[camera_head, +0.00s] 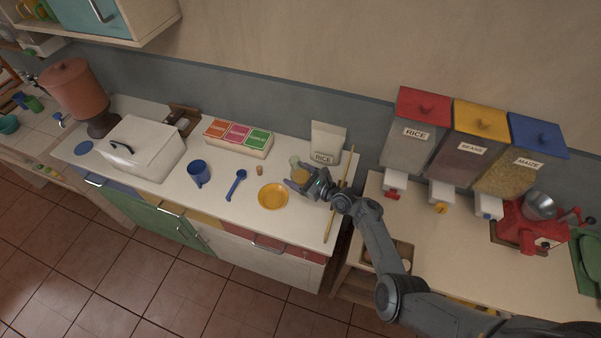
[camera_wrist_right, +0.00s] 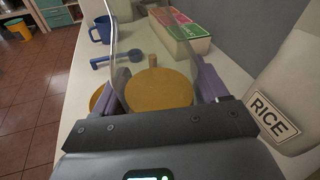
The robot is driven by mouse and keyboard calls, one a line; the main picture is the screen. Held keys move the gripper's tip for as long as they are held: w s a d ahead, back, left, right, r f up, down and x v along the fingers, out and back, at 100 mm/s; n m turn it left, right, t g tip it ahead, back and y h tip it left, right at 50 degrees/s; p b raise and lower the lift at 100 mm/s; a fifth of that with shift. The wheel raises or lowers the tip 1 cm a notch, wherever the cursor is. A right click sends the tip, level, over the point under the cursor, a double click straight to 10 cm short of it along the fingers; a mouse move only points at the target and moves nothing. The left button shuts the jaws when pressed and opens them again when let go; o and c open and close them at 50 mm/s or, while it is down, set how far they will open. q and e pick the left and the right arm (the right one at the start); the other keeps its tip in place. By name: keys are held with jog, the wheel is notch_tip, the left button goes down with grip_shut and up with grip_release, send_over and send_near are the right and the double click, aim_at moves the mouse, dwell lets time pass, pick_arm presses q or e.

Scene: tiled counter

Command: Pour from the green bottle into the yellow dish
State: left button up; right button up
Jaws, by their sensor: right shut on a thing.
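The yellow dish (camera_head: 272,196) sits on the white counter near its front edge, and a sliver of it shows in the right wrist view (camera_wrist_right: 97,97). My right gripper (camera_head: 303,185) is shut on the green bottle (camera_head: 296,164), just right of the dish. In the wrist view the bottle (camera_wrist_right: 158,45) is pale clear glass between the two fingers, with amber liquid (camera_wrist_right: 160,88) inside. The bottle looks about upright; whether its base touches the counter cannot be told. My left gripper is not in view.
A cork (camera_head: 259,170) and a blue scoop (camera_head: 236,184) lie left of the bottle. A blue mug (camera_head: 199,173) and tea box (camera_head: 238,139) are farther left. A rice bag (camera_head: 327,143) stands close behind the gripper. A long stick (camera_head: 341,195) lies along the counter's right edge.

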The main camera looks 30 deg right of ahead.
jog(key=shift+w+a+f+n+g+h+b, duration=0.2)
jog(key=shift+a+f+n+g+h, duration=0.15)
jog(key=shift+f+n, duration=0.2)
jog(key=shift+w+a+f+n+g+h+b, duration=0.1)
jog(key=shift+a+f+n+g+h+b, duration=0.1)
jog(key=shift+f+n+g+h, duration=0.35)
jog(key=shift+s+d+p, duration=0.1)
jog(key=shift+d+p, duration=0.2)
jog(key=shift+s+d+f+n+g+h, duration=0.15)
jog(key=shift+d+n+g+h, duration=0.15)
jog(key=shift+n, duration=0.1)
jog(key=shift+d+f+n+h, duration=0.2)
jog(key=shift+d+n+h, duration=0.05)
jog(key=shift+n+h, duration=0.05)
jog(key=shift+s+d+f+g+b, duration=0.15)
jog(key=shift+d+g+b, duration=0.15)
jog(key=shift+d+b, duration=0.05)
jog(key=shift+s+d+f+n+g+h+b, duration=0.25)
jog(key=shift+d+f+n+g+h+b, duration=0.4)
jog(key=shift+f+n+h+b, duration=0.35)
jog(key=shift+d+r+h+p, duration=0.15)
jog(key=shift+r+h+p, duration=0.15)
jog(key=shift+r+h, duration=0.1)
jog(key=shift+s+d+f+n+g+h, duration=0.15)
jog(key=shift+f+n+g+h, duration=0.15)
jog(key=shift+f+h, duration=0.1)
jog(key=shift+f, duration=0.1)
jog(key=shift+d, duration=0.1)
